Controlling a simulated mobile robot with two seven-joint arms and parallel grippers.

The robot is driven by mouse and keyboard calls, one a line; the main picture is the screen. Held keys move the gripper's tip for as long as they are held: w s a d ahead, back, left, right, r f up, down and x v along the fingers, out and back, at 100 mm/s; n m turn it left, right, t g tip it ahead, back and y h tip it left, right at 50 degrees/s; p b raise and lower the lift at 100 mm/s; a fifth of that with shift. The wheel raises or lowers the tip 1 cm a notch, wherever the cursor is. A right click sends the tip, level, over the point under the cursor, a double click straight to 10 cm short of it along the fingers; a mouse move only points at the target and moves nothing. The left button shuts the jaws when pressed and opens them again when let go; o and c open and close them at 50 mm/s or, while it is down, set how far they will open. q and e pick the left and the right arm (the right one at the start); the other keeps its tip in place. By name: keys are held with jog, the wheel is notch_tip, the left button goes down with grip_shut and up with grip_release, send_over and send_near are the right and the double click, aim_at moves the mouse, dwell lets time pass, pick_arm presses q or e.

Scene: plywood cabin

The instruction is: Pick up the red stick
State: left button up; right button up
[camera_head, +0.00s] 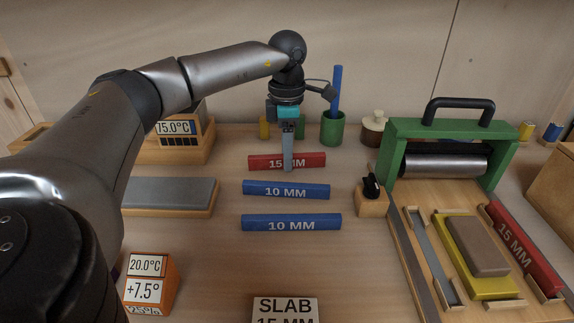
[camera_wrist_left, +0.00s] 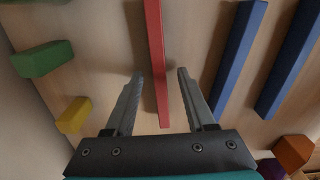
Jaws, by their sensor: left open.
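A red stick (camera_head: 262,162) marked 15 MM lies on the table, behind two blue sticks, in the head view. In the left wrist view the same red stick (camera_wrist_left: 154,50) runs between the fingers, its near end at the gap. My left gripper (camera_head: 288,165) is above the red stick, pointing down and hiding part of its label. The left wrist view shows its two fingers (camera_wrist_left: 160,75) spread apart, one on each side of the stick. A second red stick (camera_head: 522,246) marked 15 MM lies in the fixture at the right. My right gripper is not in view.
Two blue sticks marked 10 MM, one farther (camera_head: 262,188) and one nearer (camera_head: 262,222), lie in front. A green cup (camera_head: 333,128) stands behind. A green roller press (camera_head: 400,150) and a black-knobbed block (camera_head: 371,204) are at the right. A grey slab (camera_head: 170,192) lies left.

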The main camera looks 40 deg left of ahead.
pick_arm(q)
jog(key=shift+c, duration=0.3)
grip_shut()
dwell(0.5)
